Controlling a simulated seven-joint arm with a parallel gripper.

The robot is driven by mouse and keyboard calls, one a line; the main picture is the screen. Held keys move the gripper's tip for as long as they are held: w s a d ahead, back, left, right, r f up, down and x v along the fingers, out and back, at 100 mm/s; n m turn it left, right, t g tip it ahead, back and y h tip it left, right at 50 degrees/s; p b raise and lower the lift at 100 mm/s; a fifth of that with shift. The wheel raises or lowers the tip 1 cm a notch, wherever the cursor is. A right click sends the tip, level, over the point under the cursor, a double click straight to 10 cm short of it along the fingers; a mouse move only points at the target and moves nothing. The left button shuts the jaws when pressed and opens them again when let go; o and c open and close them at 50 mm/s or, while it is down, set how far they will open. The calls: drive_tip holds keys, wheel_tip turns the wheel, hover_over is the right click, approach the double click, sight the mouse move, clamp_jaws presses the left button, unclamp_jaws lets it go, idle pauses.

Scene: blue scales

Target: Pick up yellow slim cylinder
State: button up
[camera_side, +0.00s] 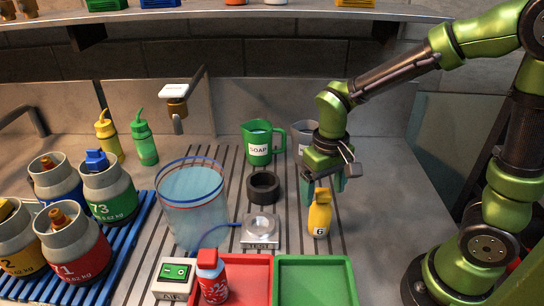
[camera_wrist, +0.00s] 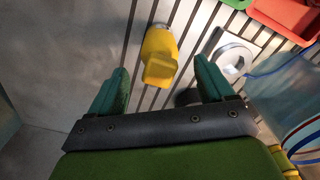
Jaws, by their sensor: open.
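The yellow slim cylinder (camera_side: 320,218), with a narrower top and a white label reading 6, stands upright on the slatted counter. In the wrist view the yellow cylinder (camera_wrist: 159,58) shows from above, ahead of and between my finger lines. My gripper (camera_side: 325,188) is open, its teal fingers pointing down just behind and above the cylinder's top in the side view. In the wrist view the gap of my gripper (camera_wrist: 160,80) holds nothing. I cannot tell whether a finger touches the cylinder.
A red tray (camera_side: 246,268) and a green tray (camera_side: 316,290) lie in front. A metal test plate (camera_side: 261,229), a black ring (camera_side: 263,186) and a clear blue-rimmed bin (camera_side: 190,205) are to the left. A green soap jug (camera_side: 258,140) and a grey jug (camera_side: 300,133) stand behind.

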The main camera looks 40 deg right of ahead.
sight(322, 207)
drive_tip(key=f, duration=0.5)
drive_tip(key=shift+s+f, duration=0.2)
drive_tip(key=shift+f, duration=0.15)
